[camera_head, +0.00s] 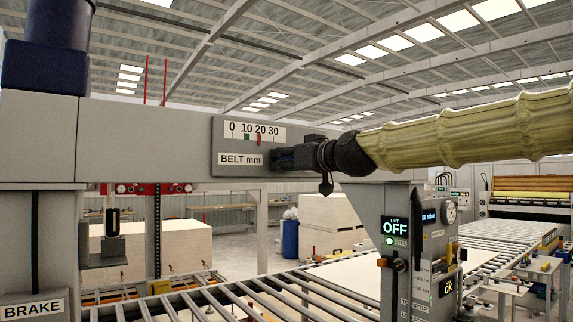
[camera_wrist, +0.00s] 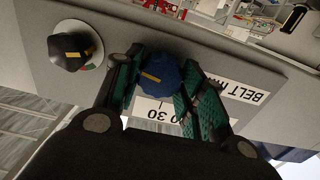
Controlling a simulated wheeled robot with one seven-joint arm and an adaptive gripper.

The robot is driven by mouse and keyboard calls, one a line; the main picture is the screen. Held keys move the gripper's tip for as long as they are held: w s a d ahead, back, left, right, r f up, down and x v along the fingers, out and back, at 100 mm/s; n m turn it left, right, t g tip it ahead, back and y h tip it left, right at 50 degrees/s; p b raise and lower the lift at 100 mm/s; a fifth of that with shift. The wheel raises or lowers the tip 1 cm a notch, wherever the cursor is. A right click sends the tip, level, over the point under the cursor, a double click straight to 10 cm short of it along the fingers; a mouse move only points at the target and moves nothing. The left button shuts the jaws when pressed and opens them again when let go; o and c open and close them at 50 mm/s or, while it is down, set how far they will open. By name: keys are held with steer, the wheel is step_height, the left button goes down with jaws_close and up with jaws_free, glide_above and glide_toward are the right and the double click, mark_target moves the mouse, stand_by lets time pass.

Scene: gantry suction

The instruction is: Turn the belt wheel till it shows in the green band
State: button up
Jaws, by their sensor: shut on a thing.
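The belt wheel (camera_wrist: 160,76) is a blue knob with a yellow mark, on a grey panel in the wrist view. My gripper (camera_wrist: 163,84) is shut on it, with green finger pads on either side. In the head view my gripper (camera_head: 285,158) reaches the panel from the right and hides the wheel. The belt scale (camera_head: 240,130) reads 0 to 30, above the BELT mm label. Its red pointer (camera_head: 259,139) stands near 20, right of the green band (camera_head: 247,136) near 10.
A black knob (camera_wrist: 71,50) with a yellow mark sits on a round disc beside the wheel in the wrist view. A grey post with a lift display (camera_head: 395,227) reading OFF stands below my arm. A roller conveyor (camera_head: 240,297) runs beneath.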

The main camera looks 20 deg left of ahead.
steer(key=m+b, duration=0.1)
steer(key=m, duration=0.5)
steer(key=m+b, duration=0.1)
steer(key=m, duration=0.6)
steer(key=shift+w+d+r, duration=0.1)
steer(key=shift+d, duration=0.05)
steer(key=shift+m, duration=0.4)
steer(key=o, duration=1)
